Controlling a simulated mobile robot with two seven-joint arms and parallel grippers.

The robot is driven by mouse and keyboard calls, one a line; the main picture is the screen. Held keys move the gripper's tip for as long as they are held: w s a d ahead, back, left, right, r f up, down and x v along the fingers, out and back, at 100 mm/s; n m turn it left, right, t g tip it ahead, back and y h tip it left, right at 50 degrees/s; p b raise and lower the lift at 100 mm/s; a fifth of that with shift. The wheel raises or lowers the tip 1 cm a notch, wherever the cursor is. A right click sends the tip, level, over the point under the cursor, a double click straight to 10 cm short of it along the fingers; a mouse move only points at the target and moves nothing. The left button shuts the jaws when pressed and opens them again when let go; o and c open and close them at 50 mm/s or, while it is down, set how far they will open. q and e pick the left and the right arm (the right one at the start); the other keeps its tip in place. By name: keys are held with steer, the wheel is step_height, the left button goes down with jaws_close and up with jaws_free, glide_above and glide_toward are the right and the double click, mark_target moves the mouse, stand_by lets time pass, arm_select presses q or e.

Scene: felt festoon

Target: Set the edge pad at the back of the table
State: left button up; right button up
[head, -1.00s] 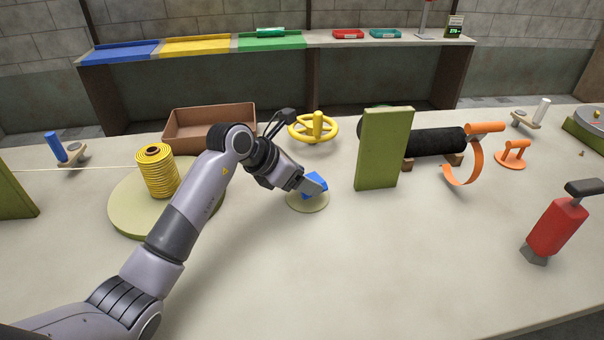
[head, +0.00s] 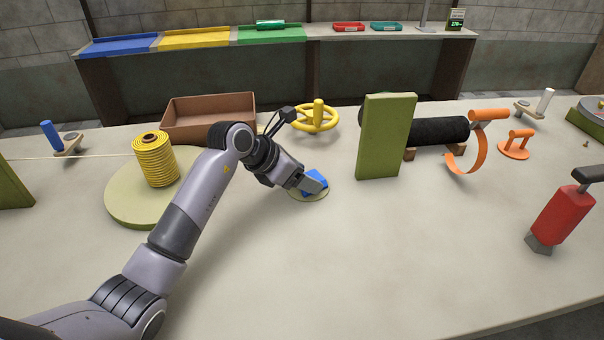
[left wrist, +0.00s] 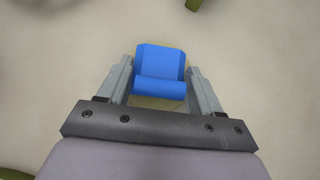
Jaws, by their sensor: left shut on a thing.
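A blue block-like piece (head: 316,183), likely the edge pad, is held by my left gripper (head: 311,187). In the left wrist view the blue piece (left wrist: 160,70) sits between the two grey fingers of the gripper (left wrist: 163,77), with a rounded roll along its near side. In the head view the piece is at or just over a small round olive disc (head: 308,195); I cannot tell if it touches. My right gripper is not in view.
An upright green board (head: 385,137) stands right of the gripper, with a black roll (head: 439,131) behind it. A yellow handwheel (head: 318,116) and brown tray (head: 209,117) are behind. A yellow spool (head: 156,159) stands left. The front table is clear.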

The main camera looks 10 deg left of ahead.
arm_select(q)
steer(key=shift+f, duration=0.15)
steer(key=o, duration=1.2)
steer(key=shift+v, duration=3.55)
